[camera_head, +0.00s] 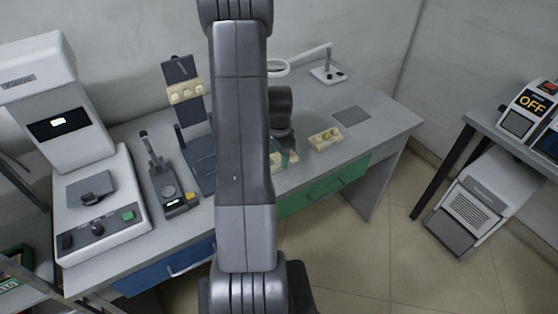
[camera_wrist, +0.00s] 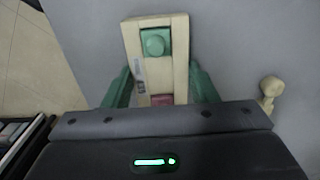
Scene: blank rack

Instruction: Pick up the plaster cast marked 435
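A cream plaster cast (camera_wrist: 181,75) lies below my gripper in the wrist view, with a green knob and a reddish part on its top. In the head view this cast (camera_head: 279,160) shows partly behind my arm on the bench. Another cream cast (camera_head: 325,138) lies to its right, and one (camera_head: 186,92) rests on a dark stand.
The grey bench (camera_head: 388,118) has free room at the right. A dark stand (camera_head: 198,150), a small meter (camera_head: 170,190) and a large white machine (camera_head: 98,205) stand at the left. A ring on a stand (camera_head: 328,74) is at the back. A cream knobbed piece (camera_wrist: 270,92) lies right of the gripper.

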